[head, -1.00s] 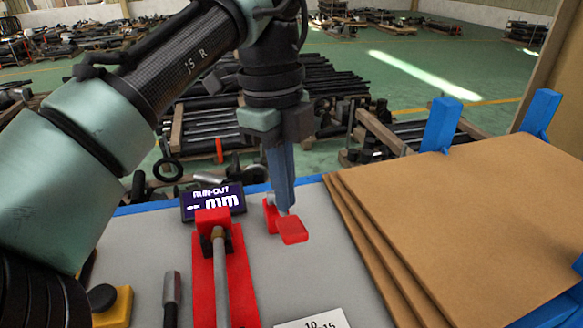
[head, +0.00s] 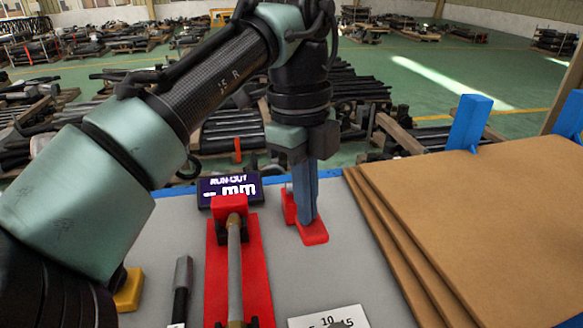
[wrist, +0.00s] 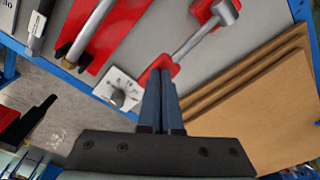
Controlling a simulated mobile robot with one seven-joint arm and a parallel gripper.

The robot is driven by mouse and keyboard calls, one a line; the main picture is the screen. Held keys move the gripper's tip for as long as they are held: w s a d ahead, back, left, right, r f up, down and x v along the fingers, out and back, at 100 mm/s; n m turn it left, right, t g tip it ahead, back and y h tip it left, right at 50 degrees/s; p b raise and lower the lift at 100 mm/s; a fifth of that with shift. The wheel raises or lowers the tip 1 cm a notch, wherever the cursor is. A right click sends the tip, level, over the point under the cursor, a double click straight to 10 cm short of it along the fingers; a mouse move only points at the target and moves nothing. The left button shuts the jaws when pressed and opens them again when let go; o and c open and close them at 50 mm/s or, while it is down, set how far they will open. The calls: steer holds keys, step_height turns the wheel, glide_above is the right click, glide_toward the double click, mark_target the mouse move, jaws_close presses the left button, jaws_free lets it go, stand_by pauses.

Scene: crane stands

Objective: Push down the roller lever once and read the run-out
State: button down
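The roller lever has a red pad (head: 314,234) at its near end and a red mount (head: 290,206) behind. In the wrist view a grey bar (wrist: 192,42) joins the red pad (wrist: 163,66) to a grey roller-like end (wrist: 226,12). My gripper (head: 308,222) points down with its blue fingers together, and the tips appear to rest on the pad, which looks low near the tabletop. In the wrist view my gripper (wrist: 160,78) holds nothing. The run-out display (head: 229,190) reads dashes and "mm", with no number.
A shaft (head: 235,260) lies on a red base (head: 258,280) left of the lever. A white dial card (head: 305,323) is in front. Stacked brown boards (head: 470,220) fill the right. A dark-handled tool (head: 182,285) and a yellow block (head: 130,290) are at left.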

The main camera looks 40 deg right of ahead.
step_height(320, 180, down, 2)
steer(key=shift+w, duration=0.1)
stand_by(0.4)
steer(key=w+r+p, duration=0.1)
steer(key=w+p, duration=0.1)
steer(key=p, duration=0.1)
steer(key=shift+a+r, duration=0.1)
steer(key=shift+r, duration=0.1)
steer(key=shift+w+a+f, duration=0.1)
steer(key=shift+w+f, duration=0.15)
steer(key=shift+w, duration=0.25)
step_height(320, 180, up, 13)
steer(key=w, duration=0.1)
steer(key=shift+w, duration=0.1)
stand_by(0.9)
